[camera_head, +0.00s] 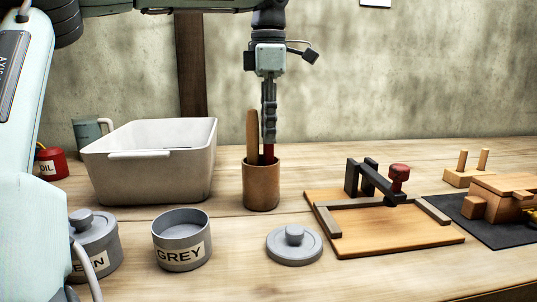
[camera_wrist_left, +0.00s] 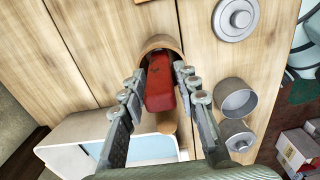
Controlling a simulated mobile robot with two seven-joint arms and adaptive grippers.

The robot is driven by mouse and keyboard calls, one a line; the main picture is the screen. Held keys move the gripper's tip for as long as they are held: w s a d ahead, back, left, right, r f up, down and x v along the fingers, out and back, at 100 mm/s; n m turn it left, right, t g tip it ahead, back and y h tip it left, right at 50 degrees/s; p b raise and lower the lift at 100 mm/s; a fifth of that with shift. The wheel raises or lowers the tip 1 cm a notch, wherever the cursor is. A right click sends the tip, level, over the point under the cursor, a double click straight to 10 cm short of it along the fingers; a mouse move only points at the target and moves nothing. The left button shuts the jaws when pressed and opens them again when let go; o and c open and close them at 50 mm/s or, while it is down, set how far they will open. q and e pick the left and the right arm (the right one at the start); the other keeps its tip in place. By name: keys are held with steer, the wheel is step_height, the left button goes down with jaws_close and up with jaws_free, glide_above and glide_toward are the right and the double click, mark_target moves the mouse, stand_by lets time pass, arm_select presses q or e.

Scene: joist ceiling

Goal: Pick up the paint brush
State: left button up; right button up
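A brown cylindrical cup (camera_head: 262,186) stands upright on the bench, holding a red-handled item (camera_head: 269,152) and a flat tan wooden stick (camera_head: 253,132). The red item looks like the paint brush, but no bristles show. My left gripper (camera_head: 269,138) points straight down above the cup, at the red handle. In the left wrist view, its two fingers (camera_wrist_left: 160,80) stand on either side of the red handle (camera_wrist_left: 160,88), with narrow gaps showing. The cup's rim (camera_wrist_left: 161,42) shows just beyond, and the tan stick (camera_wrist_left: 167,123) is nearer the palm. My right gripper is not in view.
A white bin (camera_head: 150,168) stands left of the cup. A grey tin marked GREY (camera_head: 181,240) and a grey lid (camera_head: 294,246) lie in front. A wooden board with a clamp (camera_head: 385,232) is to the right, near wooden blocks (camera_head: 500,192).

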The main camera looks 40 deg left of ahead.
arm_select(q)
jaws_close()
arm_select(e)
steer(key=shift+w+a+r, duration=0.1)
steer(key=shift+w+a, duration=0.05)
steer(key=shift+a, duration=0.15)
arm_select(q)
steer(key=shift+r, duration=0.1)
step_height(320, 180, up, 12)
steer(key=shift+r, duration=0.1)
steer(key=s+d+b, duration=0.3)
steer(key=s+d, duration=0.8)
steer(key=d, duration=0.3)
steer(key=shift+s+f, duration=0.15)
steer(key=shift+f, duration=0.05)
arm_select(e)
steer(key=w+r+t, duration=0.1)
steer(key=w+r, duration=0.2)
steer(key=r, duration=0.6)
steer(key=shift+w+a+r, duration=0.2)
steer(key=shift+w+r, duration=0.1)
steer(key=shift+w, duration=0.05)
